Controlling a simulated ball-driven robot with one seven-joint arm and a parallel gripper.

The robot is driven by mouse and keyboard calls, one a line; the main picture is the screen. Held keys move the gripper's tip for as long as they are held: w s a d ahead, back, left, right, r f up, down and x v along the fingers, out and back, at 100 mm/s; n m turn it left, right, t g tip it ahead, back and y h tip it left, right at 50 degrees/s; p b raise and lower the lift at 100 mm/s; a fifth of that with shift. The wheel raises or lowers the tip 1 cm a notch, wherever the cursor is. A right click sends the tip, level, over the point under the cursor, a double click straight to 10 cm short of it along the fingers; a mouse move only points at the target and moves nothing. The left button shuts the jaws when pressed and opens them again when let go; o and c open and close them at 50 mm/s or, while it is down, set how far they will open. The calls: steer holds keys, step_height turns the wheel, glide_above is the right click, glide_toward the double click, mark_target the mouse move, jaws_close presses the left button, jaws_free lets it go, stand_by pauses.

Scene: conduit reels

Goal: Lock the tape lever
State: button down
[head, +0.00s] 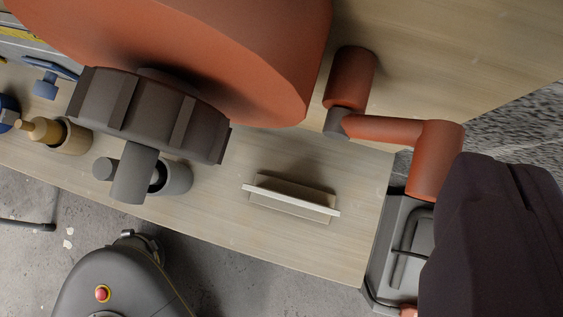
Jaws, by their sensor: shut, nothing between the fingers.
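A large orange reel (230,50) fills the upper left of the head view, partly cut off by the top edge. In front of it is a ridged dark grey hub (150,115) with a grey stub (135,175) sticking down. To the right, an orange bent lever (385,129) runs from a grey pivot beside an orange cylinder and turns down at its right end. I cannot tell for sure which of these parts is the tape lever. My gripper (506,168), dark and close to the camera, is shut and empty at the lower right. It overlaps the lever's lower end in view; contact is unclear.
The pale wooden bench (230,215) has a small upright plate on a block (290,200). A grey cup (177,180), a wooden cup (73,138) and blue items stand at the left. A grey case (400,240) lies beyond the bench's right end. The bench around the plate is clear.

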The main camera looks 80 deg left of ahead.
steer(key=shift+s+a+r, duration=0.1)
steer(key=shift+s+a+f+b, duration=0.3)
steer(key=shift+s+a+b, duration=0.2)
steer(key=shift+b, duration=0.2)
steer(key=shift+r, duration=0.1)
